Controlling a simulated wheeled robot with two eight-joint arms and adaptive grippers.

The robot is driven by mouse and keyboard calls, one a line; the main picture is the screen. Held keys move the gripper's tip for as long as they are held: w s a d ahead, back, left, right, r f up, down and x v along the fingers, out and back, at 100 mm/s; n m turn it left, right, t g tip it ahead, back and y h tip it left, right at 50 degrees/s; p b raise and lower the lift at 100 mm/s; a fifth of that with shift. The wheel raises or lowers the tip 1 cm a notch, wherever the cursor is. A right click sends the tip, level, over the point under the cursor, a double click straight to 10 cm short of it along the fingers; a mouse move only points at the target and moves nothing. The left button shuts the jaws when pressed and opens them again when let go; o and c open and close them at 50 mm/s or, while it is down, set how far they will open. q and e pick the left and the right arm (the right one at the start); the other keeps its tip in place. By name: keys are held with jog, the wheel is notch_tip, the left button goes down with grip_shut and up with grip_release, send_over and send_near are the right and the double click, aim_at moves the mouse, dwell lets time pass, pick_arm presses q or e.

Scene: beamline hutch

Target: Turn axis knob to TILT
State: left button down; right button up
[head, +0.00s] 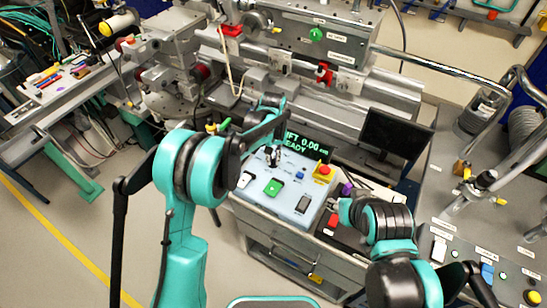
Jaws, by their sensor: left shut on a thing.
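The pale blue control box (291,203) stands at the picture's middle. Its display (304,147) has green text that seems to read LIFT 0.00 and READY. My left gripper (272,155) points down at the upper left of the panel, below the display's left end. It is shut on the axis knob, which is mostly hidden by the fingers, so its pointer cannot be read. My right gripper (336,206) is by the box's right edge, small and partly hidden by its own arm, and its fingers are not clear.
A black monitor (395,137) stands behind right. Metal beamline equipment (310,40) fills the back.

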pick_arm(q)
jog(key=m, duration=0.5)
jog(key=shift+a+m, duration=0.1)
jog(key=shift+m, duration=0.2)
jog(key=shift+w+a+m, duration=0.1)
jog(key=shift+m, duration=2.1)
jog(key=c, duration=1.6)
grip_release()
jog(key=shift+o, duration=0.2)
jog(key=shift+r, duration=0.1)
notch_tip(320, 180, up, 12)
